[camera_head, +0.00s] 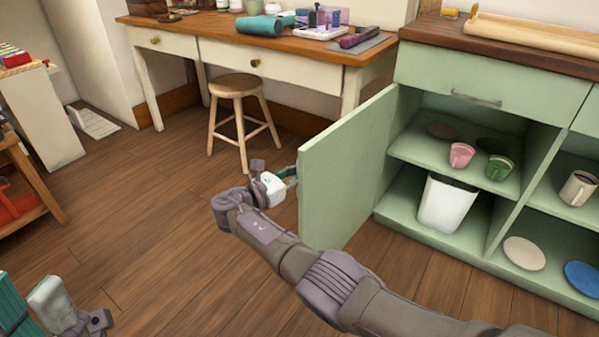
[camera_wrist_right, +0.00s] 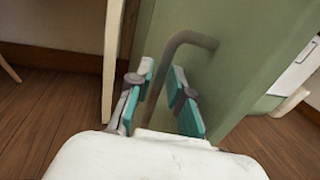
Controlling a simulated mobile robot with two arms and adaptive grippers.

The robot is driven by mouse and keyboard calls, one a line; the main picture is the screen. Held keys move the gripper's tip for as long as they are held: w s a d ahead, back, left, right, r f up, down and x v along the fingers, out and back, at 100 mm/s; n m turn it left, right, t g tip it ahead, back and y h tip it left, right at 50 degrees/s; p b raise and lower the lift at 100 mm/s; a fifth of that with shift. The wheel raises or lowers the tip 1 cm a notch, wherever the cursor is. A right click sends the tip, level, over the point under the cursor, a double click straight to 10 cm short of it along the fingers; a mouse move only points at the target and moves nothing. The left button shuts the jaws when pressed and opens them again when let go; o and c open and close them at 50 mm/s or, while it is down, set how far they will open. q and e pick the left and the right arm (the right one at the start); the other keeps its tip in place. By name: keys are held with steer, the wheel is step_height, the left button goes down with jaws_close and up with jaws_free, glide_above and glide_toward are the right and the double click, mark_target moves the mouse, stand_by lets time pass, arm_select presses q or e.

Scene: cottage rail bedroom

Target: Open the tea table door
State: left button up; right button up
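The green tea table (camera_head: 490,70) stands at the right in the head view. Its door (camera_head: 345,165) is swung wide open, hinged at the left of the shelf compartment, whose inside is exposed. My right gripper (camera_head: 287,174) is at the outer face of the door near its free edge, partly hidden behind that edge. In the right wrist view, the door's curved grey handle (camera_wrist_right: 185,42) runs between the parted teal fingers of my right gripper (camera_wrist_right: 167,100); clear gaps show. My left gripper (camera_head: 35,306) is at the bottom left, cut by the frame, away from the table.
Shelves hold a pink cup (camera_head: 461,155), a green cup (camera_head: 499,167), a white bin (camera_head: 446,203), a mug (camera_head: 578,188) and plates. A stool (camera_head: 240,88) stands before the desk (camera_head: 290,50). The wooden floor (camera_head: 160,230) left of the door is clear.

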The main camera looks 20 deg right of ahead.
steer(key=v, duration=0.7)
steer(key=shift+a, duration=0.2)
steer(key=shift+s, duration=0.1)
